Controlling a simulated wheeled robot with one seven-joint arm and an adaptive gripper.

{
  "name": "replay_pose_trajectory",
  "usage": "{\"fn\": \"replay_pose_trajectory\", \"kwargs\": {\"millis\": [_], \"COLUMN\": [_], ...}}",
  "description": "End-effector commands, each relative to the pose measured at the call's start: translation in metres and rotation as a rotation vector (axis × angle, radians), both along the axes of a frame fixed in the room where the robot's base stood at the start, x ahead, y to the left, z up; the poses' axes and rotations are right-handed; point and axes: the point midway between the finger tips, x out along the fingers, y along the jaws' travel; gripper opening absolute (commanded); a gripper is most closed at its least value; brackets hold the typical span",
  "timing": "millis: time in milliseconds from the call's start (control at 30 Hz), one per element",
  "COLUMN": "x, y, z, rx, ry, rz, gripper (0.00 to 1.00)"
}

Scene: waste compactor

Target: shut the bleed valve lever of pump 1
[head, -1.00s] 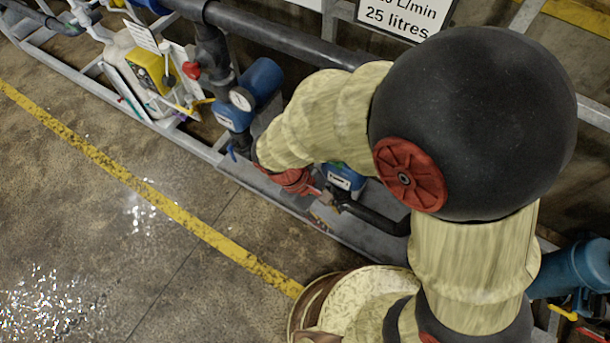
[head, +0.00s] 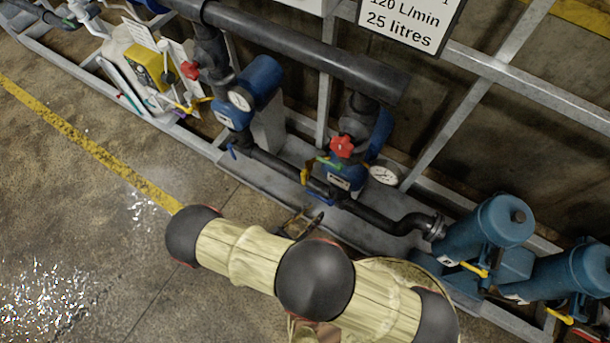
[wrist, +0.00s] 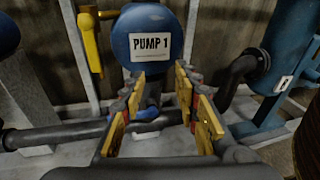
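The blue pump 1 (wrist: 158,38) with its "PUMP 1" label fills the upper middle of the wrist view; in the head view it is the right-hand pump (head: 340,182). A yellow lever (wrist: 91,42) hangs down left of it, and also shows in the head view (head: 306,174). A small blue handle (wrist: 147,114) is below the pump, seen between my fingers; it also shows in the head view (head: 321,198). I cannot tell which is the bleed valve lever. My gripper (wrist: 160,84) is open and empty, low in front of the pump (head: 302,220), apparently touching nothing.
A dark pipe (head: 385,222) runs low past the pump to blue filter housings (head: 490,228) at right. A second pump (head: 262,80) is left. Open floor (head: 90,220) lies in front.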

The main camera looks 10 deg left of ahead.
Motion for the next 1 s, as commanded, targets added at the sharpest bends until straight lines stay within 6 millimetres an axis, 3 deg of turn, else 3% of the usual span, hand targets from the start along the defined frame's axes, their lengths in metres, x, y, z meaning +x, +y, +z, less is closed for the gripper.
{"fn": "replay_pose_trajectory", "kwargs": {"millis": [67, 200, 300, 467, 800, 1000], "x": [0.015, 0.035, 0.041, 0.051, 0.096, 0.110], "y": [0.022, 0.065, 0.077, 0.073, 0.053, 0.047], "z": [-0.004, 0.007, 0.015, 0.019, 0.018, 0.019], "rx": [-0.006, 0.015, 0.010, 0.009, 0.009, 0.010], "ry": [-0.033, -0.093, -0.125, -0.142, -0.140, -0.140], "rz": [0.084, 0.198, 0.243, 0.243, 0.240, 0.241], "gripper": [0.31, 0.31, 0.31, 0.31, 0.31, 0.31]}}
